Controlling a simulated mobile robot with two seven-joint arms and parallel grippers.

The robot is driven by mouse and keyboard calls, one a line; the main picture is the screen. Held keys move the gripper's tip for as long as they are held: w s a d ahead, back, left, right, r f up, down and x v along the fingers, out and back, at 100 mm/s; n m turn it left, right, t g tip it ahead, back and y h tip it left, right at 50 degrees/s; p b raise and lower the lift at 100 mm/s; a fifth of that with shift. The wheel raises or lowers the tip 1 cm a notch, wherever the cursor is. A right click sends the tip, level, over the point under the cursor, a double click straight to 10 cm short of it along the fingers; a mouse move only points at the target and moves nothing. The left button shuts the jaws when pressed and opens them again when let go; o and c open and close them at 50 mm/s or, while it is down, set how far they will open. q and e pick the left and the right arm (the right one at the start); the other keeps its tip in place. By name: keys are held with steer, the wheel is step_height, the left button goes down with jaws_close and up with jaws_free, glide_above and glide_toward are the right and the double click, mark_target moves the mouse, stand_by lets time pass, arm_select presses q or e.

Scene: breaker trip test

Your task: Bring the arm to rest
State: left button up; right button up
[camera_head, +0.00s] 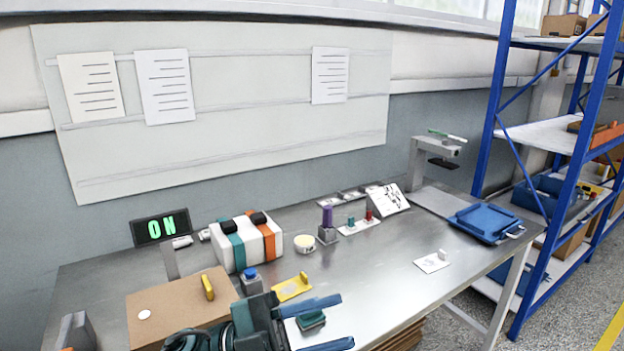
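My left gripper (346,320) is at the bottom centre of the head view, above the front of the metal bench (385,270). Its two blue fingers point right and stand well apart, with nothing clasped between their tips. A small teal block (311,320) shows between the fingers nearer the palm; I cannot tell its height. The white breaker box (247,243) with teal and orange bands and black switches on top stands behind the gripper, apart from it. The display (160,228) at the left reads ON in green. My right gripper is not in view.
A brown board (180,305) with a yellow handle, a blue-topped block (251,280) and a yellow plate (291,287) lie near the gripper. A blue tray (485,223) and a grey stand (416,165) are at the right. The bench's middle right is mostly clear.

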arm_select(q)
steer(key=w+a+f+n+t+y, duration=0.2)
steer(key=a+f+n+t+y, duration=0.4)
steer(key=n+t, duration=0.4)
steer(key=w+a+f+n+t+y, duration=0.2)
steer(key=a+f+n+t+y, duration=0.2)
steer(key=f+n+t+y, duration=0.55)
steer(key=s+a+f+n+g+y, duration=0.1)
steer(key=s+a+f+n+g, duration=0.2)
steer(key=s+f, duration=0.3)
steer(key=s+a+f+n+g+y+p, duration=0.1)
steer(key=s+f+g, duration=0.4)
steer(key=f, duration=0.5)
steer(key=shift+s+a+f+n+y, duration=0.2)
steer(key=shift+s+a+n+y, duration=0.25)
steer(key=shift+a+n+y, duration=0.55)
